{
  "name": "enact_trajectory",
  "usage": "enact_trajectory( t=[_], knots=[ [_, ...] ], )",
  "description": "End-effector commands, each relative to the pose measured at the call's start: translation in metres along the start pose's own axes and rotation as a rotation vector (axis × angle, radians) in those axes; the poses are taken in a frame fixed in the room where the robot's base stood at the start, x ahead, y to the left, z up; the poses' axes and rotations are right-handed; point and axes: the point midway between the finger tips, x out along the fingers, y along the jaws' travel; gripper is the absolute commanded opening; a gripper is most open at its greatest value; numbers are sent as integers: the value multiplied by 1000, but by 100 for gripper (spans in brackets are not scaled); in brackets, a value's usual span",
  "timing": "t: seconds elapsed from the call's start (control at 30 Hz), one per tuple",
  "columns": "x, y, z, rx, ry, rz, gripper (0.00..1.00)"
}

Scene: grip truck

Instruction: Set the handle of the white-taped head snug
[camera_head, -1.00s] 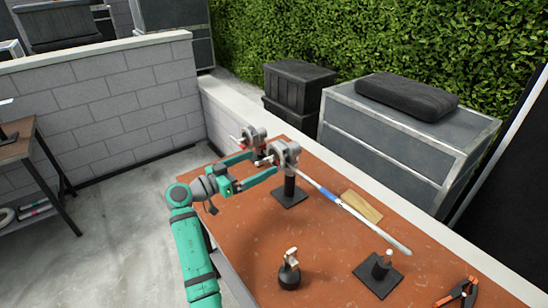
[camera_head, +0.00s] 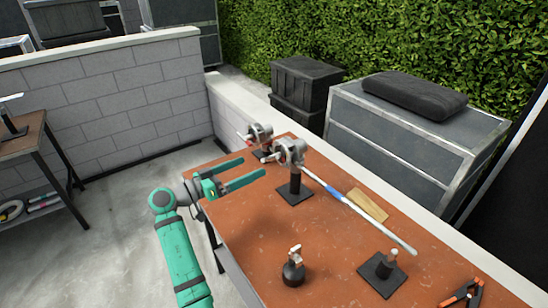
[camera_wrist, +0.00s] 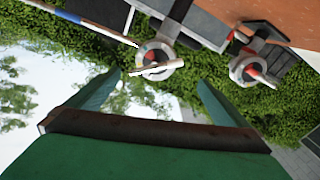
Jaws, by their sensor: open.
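Two grey grip heads stand on black posts at the table's far end. The nearer head (camera_head: 289,152) holds a long silver rod (camera_head: 375,224) with a blue band. In the wrist view this head (camera_wrist: 153,52) has a pale bar handle (camera_wrist: 158,68) across its face, tilted slightly from level. The farther head (camera_head: 258,134) has a red-marked handle, also in the wrist view (camera_wrist: 262,78). White tape is too small to make out for certain. My gripper (camera_head: 253,166) is open and empty, left of the nearer head, its fingers pointing at it without touching.
The orange-brown table (camera_head: 235,225) also carries a small black-based fixture (camera_head: 293,268), a post on a square plate (camera_head: 382,272), a wooden board (camera_head: 368,205) and orange-handled clamps (camera_head: 465,293). A low wall and grey cases stand behind. The table's left-front area is clear.

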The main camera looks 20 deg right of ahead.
Motion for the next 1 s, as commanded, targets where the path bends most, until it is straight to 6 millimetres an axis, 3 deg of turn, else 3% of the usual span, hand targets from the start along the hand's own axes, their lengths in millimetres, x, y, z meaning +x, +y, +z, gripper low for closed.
enact_trajectory(
  t=[0.2, 0.43, 1.0],
  knots=[
    [-15, 7, 0, -272, -1, -6, 100],
    [-14, 10, 0, -373, -3, -6, 100],
    [74, 10, 0, -371, -3, -5, 100]
  ],
)
